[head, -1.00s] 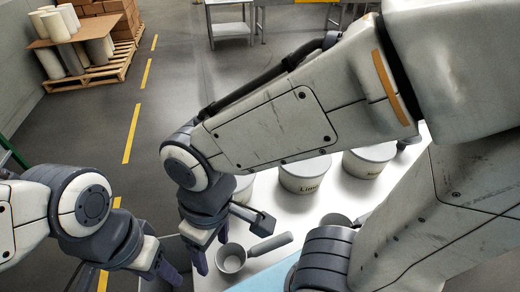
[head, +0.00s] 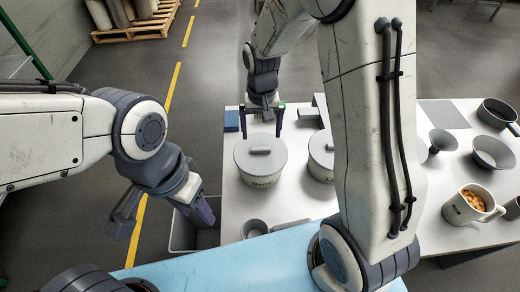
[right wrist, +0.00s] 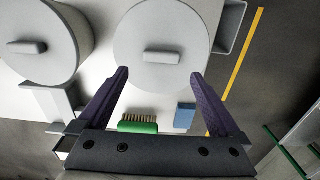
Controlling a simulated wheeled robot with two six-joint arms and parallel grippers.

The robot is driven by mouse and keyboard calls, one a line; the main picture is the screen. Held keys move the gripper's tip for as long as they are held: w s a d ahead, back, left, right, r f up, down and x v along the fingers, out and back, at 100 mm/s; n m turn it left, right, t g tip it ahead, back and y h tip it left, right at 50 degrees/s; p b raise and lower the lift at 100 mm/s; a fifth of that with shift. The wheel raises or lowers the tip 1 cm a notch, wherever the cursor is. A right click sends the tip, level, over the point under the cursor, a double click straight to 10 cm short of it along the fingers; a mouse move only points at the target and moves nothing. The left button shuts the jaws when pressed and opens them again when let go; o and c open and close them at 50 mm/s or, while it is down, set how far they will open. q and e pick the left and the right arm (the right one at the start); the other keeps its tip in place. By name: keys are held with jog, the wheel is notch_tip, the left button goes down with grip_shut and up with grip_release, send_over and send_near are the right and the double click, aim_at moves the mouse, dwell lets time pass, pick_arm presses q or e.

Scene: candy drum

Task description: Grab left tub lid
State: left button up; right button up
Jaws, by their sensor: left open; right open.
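The left tub (head: 260,172) is a white round tub at the left of the white table, with lettering on its front. Its grey lid (head: 246,157) with a bar handle (head: 260,150) is on it; the lid (right wrist: 135,30) and handle (right wrist: 161,57) also show in the right wrist view. My right gripper (head: 260,136) is open and empty, reaching down at the lid's far side; in its wrist view (right wrist: 163,78) the fingertips point towards the handle, apart from it. My left gripper (head: 162,215) is open and empty, left of the table.
A second lidded tub (head: 321,165) stands to the right, partly behind my right arm. A green brush (right wrist: 137,123) and a blue block (right wrist: 184,116) lie beyond the left tub. A scoop (head: 254,228) lies in front, and a grey bin (head: 188,238) stands beside the table.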

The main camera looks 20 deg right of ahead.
aim_at(261, 148)
jog(key=f, duration=0.1)
jog(key=f+p, duration=0.1)
jog(key=f, duration=0.2)
jog(key=shift+s+a+f+p, duration=0.15)
jog(key=shift+s+f+p, duration=0.15)
jog(key=shift+f, duration=0.65)
jog(key=c, duration=1.3)
jog(key=shift+r, duration=0.1)
